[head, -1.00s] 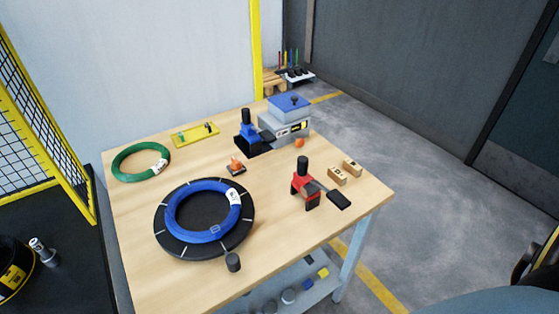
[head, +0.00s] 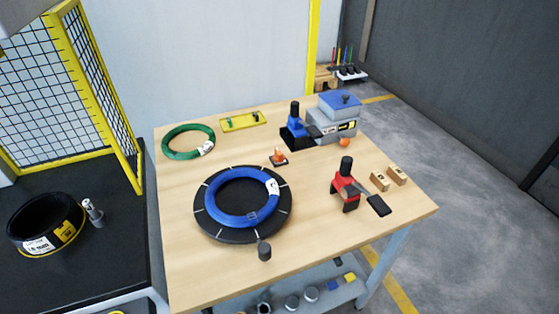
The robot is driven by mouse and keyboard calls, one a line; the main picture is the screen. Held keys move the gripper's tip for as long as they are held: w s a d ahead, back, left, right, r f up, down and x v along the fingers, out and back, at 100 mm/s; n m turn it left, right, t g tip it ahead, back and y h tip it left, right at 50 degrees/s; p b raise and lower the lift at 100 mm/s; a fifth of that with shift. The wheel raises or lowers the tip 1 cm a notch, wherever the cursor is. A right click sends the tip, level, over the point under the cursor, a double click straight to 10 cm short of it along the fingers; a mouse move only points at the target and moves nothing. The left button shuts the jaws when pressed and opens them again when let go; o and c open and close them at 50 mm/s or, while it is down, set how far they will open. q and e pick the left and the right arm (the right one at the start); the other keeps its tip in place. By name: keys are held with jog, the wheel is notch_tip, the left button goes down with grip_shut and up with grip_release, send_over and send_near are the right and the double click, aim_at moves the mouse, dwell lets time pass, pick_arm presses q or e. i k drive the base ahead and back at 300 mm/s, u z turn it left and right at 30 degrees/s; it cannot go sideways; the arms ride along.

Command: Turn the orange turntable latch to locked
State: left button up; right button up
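The orange latch (head: 279,155) stands on a small dark base on the wooden table, just behind the black turntable (head: 214,226). Its lever looks upright, but it is too small to tell its setting. A blue coil (head: 228,215) with a white tag lies flat on the turntable. A dark knob (head: 264,251) sits at the turntable's front edge. Neither of my grippers shows in the head view.
A green coil (head: 176,153), a yellow tray (head: 240,122), a blue-handled tool (head: 294,125), a grey-blue machine (head: 333,118), a red tool (head: 344,185) and wooden blocks (head: 380,181) stand on the table. A yellow mesh fence (head: 112,110) and a black coil (head: 45,222) are at left.

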aim_at(278, 156)
jog(key=u, duration=2.45)
jog(key=k, duration=1)
jog(key=z, duration=1.25)
jog(key=i, duration=0.5)
